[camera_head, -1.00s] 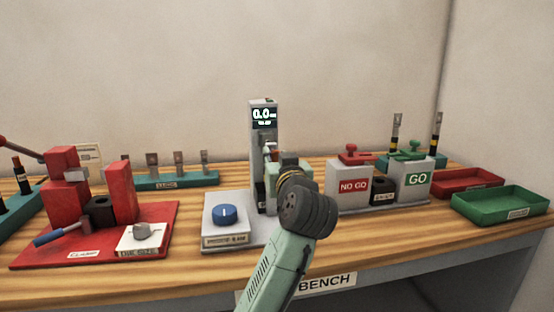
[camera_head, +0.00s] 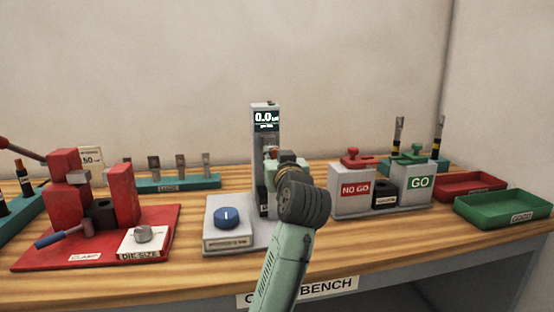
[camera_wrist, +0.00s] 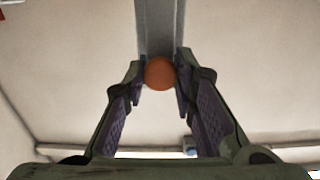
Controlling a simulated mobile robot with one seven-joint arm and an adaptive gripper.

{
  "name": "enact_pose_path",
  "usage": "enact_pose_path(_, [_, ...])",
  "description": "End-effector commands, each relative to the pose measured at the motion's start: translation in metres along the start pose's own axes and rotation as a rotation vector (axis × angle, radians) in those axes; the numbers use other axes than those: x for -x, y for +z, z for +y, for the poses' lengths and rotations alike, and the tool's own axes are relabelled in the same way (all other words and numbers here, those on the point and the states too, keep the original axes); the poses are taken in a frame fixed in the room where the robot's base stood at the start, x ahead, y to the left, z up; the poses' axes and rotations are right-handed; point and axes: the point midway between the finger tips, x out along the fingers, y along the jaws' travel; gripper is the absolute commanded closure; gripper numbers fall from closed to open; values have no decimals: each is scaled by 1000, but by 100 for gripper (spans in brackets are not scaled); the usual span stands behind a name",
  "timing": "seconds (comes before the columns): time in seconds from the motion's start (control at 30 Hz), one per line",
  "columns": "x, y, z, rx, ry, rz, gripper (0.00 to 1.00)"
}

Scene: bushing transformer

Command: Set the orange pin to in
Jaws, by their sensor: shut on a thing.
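The orange pin (camera_wrist: 159,73) shows its round end in the wrist view, between my two fingertips and in front of a grey upright post (camera_wrist: 160,25). My gripper (camera_wrist: 160,80) is shut on it. In the head view, my gripper (camera_head: 272,160) is at the front of the grey press column (camera_head: 258,145), mostly hidden behind my own wrist. The column's display (camera_head: 265,118) reads 0.0. How deep the pin sits cannot be told.
A blue knob (camera_head: 227,217) is on the press base, left of my arm. A red clamp fixture (camera_head: 122,193) stands farther left. NO GO (camera_head: 352,190) and GO (camera_head: 419,182) gauge blocks and red and green trays (camera_head: 503,208) are right.

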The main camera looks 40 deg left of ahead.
Motion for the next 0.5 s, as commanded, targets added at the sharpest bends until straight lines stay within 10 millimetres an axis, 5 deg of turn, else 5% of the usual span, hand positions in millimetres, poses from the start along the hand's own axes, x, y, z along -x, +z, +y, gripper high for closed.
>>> enact_pose_path(0.07, [0, 0, -1, 0, -2, 1, 100])
enact_pose_path(0.1, [0, 0, -1, 0, -2, 1, 74])
enact_pose_path(0.5, [0, 0, 0, -1, -1, 0, 54])
